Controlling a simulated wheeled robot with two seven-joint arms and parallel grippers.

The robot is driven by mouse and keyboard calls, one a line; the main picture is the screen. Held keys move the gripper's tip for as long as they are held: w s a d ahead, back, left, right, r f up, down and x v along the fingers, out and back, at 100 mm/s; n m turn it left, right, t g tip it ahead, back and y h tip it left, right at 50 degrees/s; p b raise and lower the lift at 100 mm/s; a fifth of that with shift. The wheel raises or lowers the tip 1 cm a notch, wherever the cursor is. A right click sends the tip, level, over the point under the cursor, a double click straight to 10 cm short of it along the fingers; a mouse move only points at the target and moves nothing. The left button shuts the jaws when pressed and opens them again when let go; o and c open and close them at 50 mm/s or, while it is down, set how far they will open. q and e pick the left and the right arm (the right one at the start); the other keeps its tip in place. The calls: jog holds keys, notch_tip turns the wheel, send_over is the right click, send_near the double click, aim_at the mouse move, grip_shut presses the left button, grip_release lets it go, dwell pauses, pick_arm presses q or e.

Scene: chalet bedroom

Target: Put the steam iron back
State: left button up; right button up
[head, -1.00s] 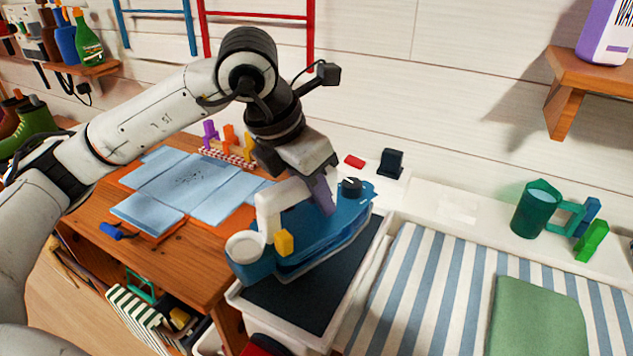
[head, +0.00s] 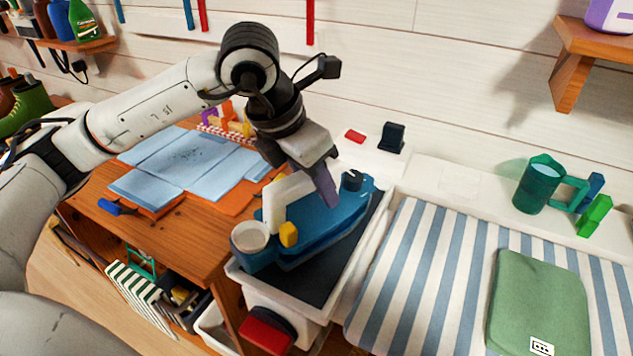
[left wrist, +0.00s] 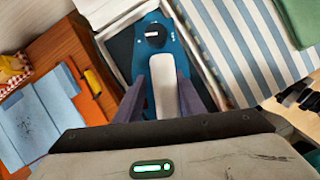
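The steam iron (head: 318,232) has a blue body, a white handle and a round white-rimmed end at the left. In the left wrist view the white handle (left wrist: 163,84) stands between the two fingers. The iron is over the dark mat (head: 318,285) of a white-rimmed tray (head: 374,246). Its underside is low over the mat; I cannot tell whether it touches. My right gripper is out of view.
A wooden desk (head: 190,240) with blue sheets (head: 190,160) lies to the left. To the right is a striped cloth (head: 425,265) with a folded green cloth (head: 540,300). A green mug (head: 538,186) stands behind it. A wooden shelf (head: 590,50) juts out at upper right.

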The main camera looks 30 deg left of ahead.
pick_arm(q)
jog(key=shift+o, duration=0.2)
jog(key=shift+r, duration=0.1)
jog(key=shift+r+p, duration=0.25)
jog(key=shift+p, duration=0.1)
jog(key=p+v, duration=0.1)
jog(key=v, duration=1.1)
jog(key=shift+a+r, duration=0.1)
jog(key=shift+r, duration=0.15)
